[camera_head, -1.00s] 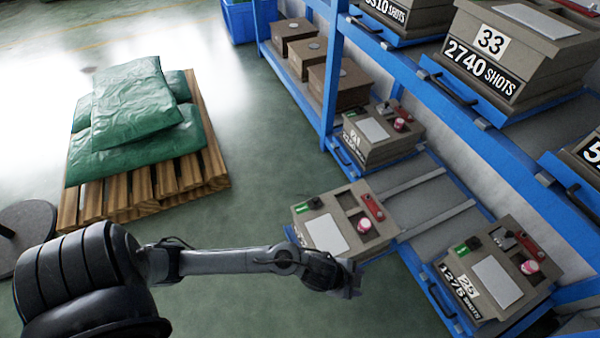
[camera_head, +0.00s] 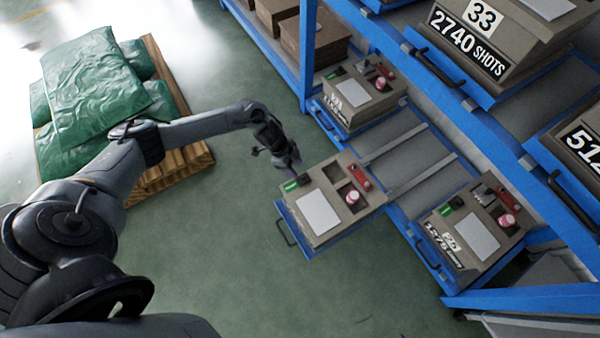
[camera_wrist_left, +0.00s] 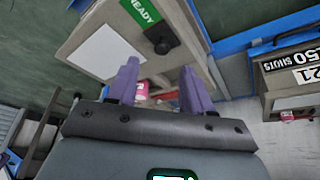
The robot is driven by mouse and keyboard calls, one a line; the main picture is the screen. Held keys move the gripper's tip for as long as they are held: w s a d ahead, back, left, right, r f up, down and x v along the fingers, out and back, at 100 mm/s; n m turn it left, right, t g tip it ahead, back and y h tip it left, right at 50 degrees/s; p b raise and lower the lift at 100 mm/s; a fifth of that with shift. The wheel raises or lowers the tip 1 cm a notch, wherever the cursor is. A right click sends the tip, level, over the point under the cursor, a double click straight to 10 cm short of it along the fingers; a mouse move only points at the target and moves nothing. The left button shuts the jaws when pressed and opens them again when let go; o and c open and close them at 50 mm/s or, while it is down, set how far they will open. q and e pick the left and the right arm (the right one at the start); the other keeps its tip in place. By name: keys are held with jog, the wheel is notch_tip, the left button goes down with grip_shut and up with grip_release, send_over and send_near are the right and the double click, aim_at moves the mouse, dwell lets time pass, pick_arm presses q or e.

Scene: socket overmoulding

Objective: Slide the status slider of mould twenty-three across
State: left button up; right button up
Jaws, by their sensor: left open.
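A grey-brown mould (camera_head: 343,207) sits on a pulled-out blue tray (camera_head: 299,235). Its number is not visible, so I cannot confirm it is twenty-three. Its top has a white plate (camera_head: 317,212) and a status slider with a black knob (camera_head: 304,179) beside a green label (camera_head: 290,185). In the left wrist view the label reads READY (camera_wrist_left: 141,12) and the knob (camera_wrist_left: 164,38) is on its right. My left gripper (camera_head: 291,163) is open and empty near that corner; its purple fingers (camera_wrist_left: 159,86) point towards the mould, apart from the knob. My right gripper is not in view.
Blue rack posts (camera_head: 307,50) and an upper shelf with mould 33 (camera_head: 480,45) rise close by. Green sacks (camera_head: 95,90) lie on a pallet at left.

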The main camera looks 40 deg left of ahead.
aim_at(303, 176)
pick_arm(q)
jog(key=b+x, duration=0.2)
jog(key=x, duration=0.2)
jog(key=shift+w+f, duration=0.15)
jog(key=shift+f, duration=0.05)
jog(key=shift+b+x, duration=0.55)
jog(key=shift+x, duration=0.35)
grip_shut()
